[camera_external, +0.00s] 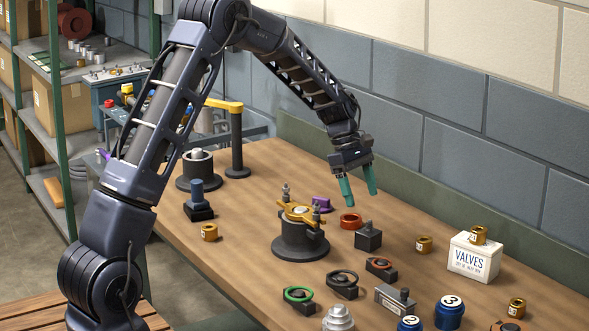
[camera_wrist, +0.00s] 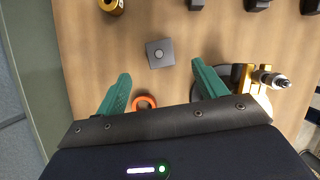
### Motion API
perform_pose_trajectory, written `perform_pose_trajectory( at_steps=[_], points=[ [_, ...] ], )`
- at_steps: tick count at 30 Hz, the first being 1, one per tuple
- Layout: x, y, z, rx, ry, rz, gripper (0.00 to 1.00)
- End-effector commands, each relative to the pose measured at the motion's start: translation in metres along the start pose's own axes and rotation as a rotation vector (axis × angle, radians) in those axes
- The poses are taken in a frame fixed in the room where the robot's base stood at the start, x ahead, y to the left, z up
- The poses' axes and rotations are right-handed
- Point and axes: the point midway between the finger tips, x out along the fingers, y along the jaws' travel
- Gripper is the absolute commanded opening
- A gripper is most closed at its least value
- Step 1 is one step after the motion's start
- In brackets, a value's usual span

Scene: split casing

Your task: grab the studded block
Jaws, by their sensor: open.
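The studded block (camera_external: 368,239) is a small dark grey square block with a short stud on top. It stands on the wooden table, right of the round casing. In the wrist view the block (camera_wrist: 160,54) appears from above, slightly turned, just beyond the fingertips and roughly centred between them. My gripper (camera_external: 361,198) is open and empty, its teal fingers pointing down above the table near the block. In the wrist view the gripper (camera_wrist: 161,70) has nothing between its fingertips.
An orange-red ring (camera_external: 351,220) lies beside the block; the ring (camera_wrist: 145,102) shows between my fingers. The dark round casing (camera_external: 300,244) with a yellow clamp stands left of the block. A brass fitting (camera_external: 424,245) and a white valves box (camera_external: 474,258) stand to the right.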

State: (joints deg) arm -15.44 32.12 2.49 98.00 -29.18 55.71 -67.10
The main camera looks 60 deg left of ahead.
Motion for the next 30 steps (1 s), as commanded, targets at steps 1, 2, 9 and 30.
perform_pose_trajectory(
  at_steps=[1, 2, 9, 30],
  points=[
    [0.006, -0.001, 0.000, 0.000, 0.000, -0.002, 0.71],
    [0.009, -0.001, 0.000, 0.001, 0.000, -0.003, 0.71],
    [0.042, -0.001, 0.000, 0.002, 0.000, -0.002, 0.71],
    [0.102, 0.001, 0.001, 0.003, 0.000, 0.000, 0.71]
  ],
)
